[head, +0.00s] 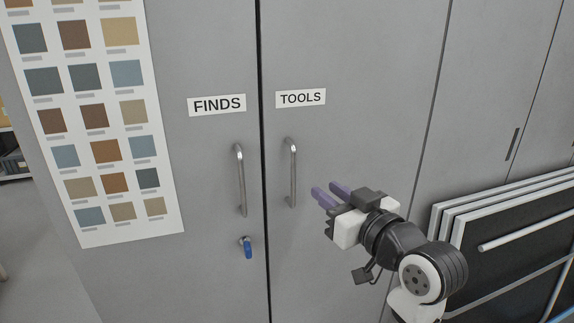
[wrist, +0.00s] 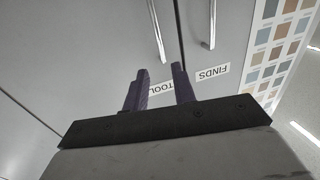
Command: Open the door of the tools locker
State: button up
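The grey tools locker door (head: 350,100) is closed, with a white TOOLS label (head: 301,98) near its left edge. Its upright metal bar handle (head: 292,172) is below the label. My gripper (head: 324,189) is to the right of this handle, apart from it, with purple fingers pointing left toward the doors. In the wrist view, where the labels appear upside down, the two fingers (wrist: 160,74) are spread with nothing between them. The tools handle (wrist: 156,30) shows beyond the fingertips, and the TOOLS label (wrist: 165,88) is partly hidden by the fingers.
The FINDS door (head: 200,60) is closed at the left, with its own handle (head: 240,180) close to the tools handle and a blue-tagged key (head: 247,248) below. A colour chart (head: 105,120) hangs further left. Framed dark panels (head: 510,240) lean against the lockers at the right.

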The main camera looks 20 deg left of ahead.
aim_at(295, 166)
jog(key=p+x, duration=0.3)
jog(key=x, duration=1)
jog(key=shift+a, duration=0.1)
grip_shut()
